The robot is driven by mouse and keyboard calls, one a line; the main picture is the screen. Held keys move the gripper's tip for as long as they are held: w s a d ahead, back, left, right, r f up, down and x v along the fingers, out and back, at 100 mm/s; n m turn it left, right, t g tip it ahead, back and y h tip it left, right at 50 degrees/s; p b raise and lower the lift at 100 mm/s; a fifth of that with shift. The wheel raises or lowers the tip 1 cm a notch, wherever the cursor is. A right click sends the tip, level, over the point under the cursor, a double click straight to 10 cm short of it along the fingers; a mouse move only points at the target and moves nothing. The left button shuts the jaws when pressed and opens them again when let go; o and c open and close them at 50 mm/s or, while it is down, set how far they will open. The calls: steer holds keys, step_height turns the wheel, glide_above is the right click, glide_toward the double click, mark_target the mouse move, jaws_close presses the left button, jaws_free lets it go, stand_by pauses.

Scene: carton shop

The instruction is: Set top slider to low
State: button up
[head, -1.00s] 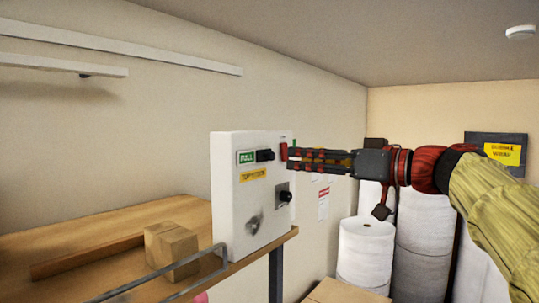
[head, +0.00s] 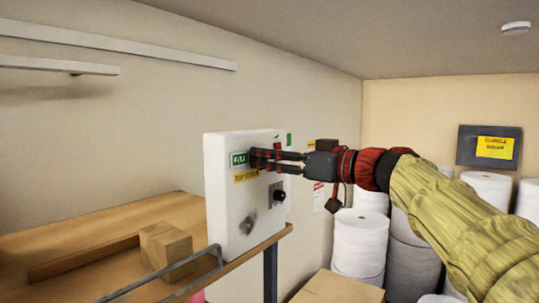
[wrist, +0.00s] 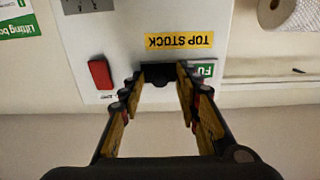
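The white control box (head: 222,215) stands at the edge of the wooden bench. It bears a green FULL label (head: 239,159) and a yellow TOP STOCK label (head: 246,176). My gripper (head: 256,160) reaches in from the right, its fingertips at the box face beside the green label. In the wrist view, turned upside down, the dark slider part (wrist: 158,72) lies between the fingertips, next to the partly covered green label (wrist: 206,70) and the TOP STOCK label (wrist: 180,40). The fingers stand apart, open; I cannot tell whether they touch the slider.
A black knob on a plate (head: 279,196) and a grey knob (head: 247,222) sit lower on the box. A red part (wrist: 100,74) sits beside the slider. A small carton (head: 165,245) and metal rail (head: 180,266) are left; white rolls (head: 358,240) stand behind.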

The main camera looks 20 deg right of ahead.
steer(key=c, duration=0.4)
jaws_close()
stand_by(0.5)
